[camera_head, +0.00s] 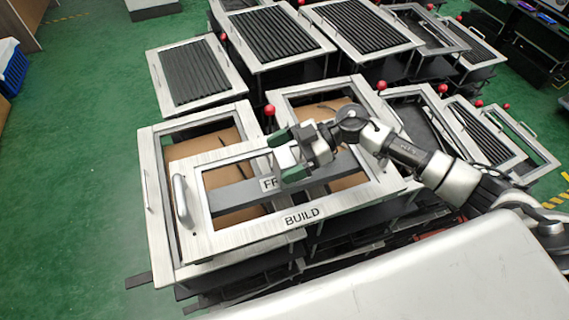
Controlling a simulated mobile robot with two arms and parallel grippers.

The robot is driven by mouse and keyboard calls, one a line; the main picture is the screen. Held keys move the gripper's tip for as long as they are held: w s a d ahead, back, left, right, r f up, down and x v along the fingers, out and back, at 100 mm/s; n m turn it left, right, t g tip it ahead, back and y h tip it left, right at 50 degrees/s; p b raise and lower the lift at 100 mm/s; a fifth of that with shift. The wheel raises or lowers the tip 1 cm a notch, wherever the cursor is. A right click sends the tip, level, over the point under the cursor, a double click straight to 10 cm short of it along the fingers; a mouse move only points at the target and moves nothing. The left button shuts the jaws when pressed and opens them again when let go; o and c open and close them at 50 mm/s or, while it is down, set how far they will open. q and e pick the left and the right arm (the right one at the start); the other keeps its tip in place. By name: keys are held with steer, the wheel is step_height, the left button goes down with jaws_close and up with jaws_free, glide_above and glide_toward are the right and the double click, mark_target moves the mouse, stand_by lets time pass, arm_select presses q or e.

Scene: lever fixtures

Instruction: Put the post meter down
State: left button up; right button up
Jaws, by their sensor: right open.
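My right gripper (287,156) comes in from the right, over the framed fixture labelled BUILD (302,216). Its two green-tipped fingers are apart, and I see nothing held between them. A grey bar (235,195) with a partly hidden label starting "FR" lies across the frame opening, just beneath the gripper in the picture. I cannot tell whether the gripper touches it. I cannot make out anything that is clearly the post meter. My left gripper is out of view.
Metal frames crowd the middle, some with black slats (271,34). Red-knobbed levers (269,110) stand up between them. A curved handle (181,199) rises at the BUILD frame's left side. Green floor (75,180) is open at left. A blue crate (14,70) stands far left.

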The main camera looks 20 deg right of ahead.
steer(key=shift+c, duration=0.2)
steer(key=c, duration=1.2)
steer(key=shift+c, duration=0.2)
